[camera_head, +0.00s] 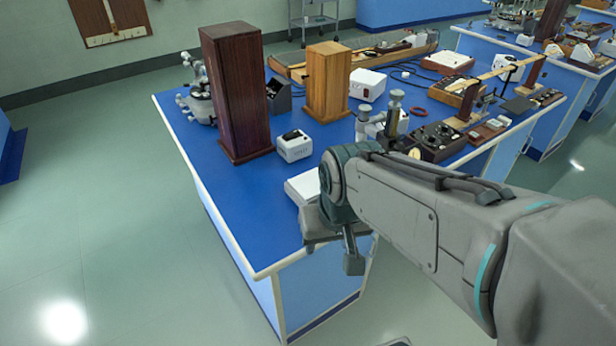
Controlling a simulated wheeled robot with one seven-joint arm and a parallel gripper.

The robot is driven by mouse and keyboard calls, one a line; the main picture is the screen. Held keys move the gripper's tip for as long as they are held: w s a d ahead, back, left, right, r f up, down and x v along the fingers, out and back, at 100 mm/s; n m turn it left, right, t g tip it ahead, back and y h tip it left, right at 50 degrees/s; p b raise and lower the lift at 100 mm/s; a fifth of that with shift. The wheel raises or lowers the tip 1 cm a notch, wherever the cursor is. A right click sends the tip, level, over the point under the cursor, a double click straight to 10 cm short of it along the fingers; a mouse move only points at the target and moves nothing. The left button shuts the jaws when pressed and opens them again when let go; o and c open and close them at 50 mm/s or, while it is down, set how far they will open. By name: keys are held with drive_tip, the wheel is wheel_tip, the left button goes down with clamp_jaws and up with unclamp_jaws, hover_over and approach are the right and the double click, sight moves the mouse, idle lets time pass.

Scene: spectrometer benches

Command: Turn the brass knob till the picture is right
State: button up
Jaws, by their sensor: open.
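I cannot make out a brass knob or a picture on any screen. A metal optical instrument (199,97) stands at the table's left edge, partly behind a tall dark wooden box. Another instrument with upright grey cylinders (393,108) stands mid-table, its lower part hidden by my arm. My gripper (335,250) is at the near edge of the blue-topped bench (245,205), pointing down, open, with nothing seen between its fingers. It is well apart from both instruments.
A tall dark wooden box (236,95) and a lighter wooden box (327,80) stand on the bench. A small white box (294,146) and a white block (303,187) lie near my gripper. The floor (110,220) at left is clear.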

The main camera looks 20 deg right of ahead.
drive_tip(key=w+a+f+m+t+h+p, duration=0.1)
drive_tip(key=w+f+m+h+p, duration=0.1)
drive_tip(key=w+m+p, duration=0.5)
drive_tip(key=w+a+f+m+t+h+p, duration=0.1)
drive_tip(key=w+a+f+m+h+p, duration=0.1)
drive_tip(key=w+m+p, duration=0.55)
drive_tip(key=b+x, duration=0.2)
drive_tip(key=x, duration=1.1)
drive_tip(key=shift+f+b, duration=0.35)
drive_tip(key=shift+f, duration=0.05)
drive_tip(key=c, duration=1)
drive_tip(key=shift+o, duration=0.2)
drive_tip(key=shift+r+g+p, duration=0.15)
drive_tip(key=shift+g+p, duration=0.15)
drive_tip(key=shift+p, duration=0.2)
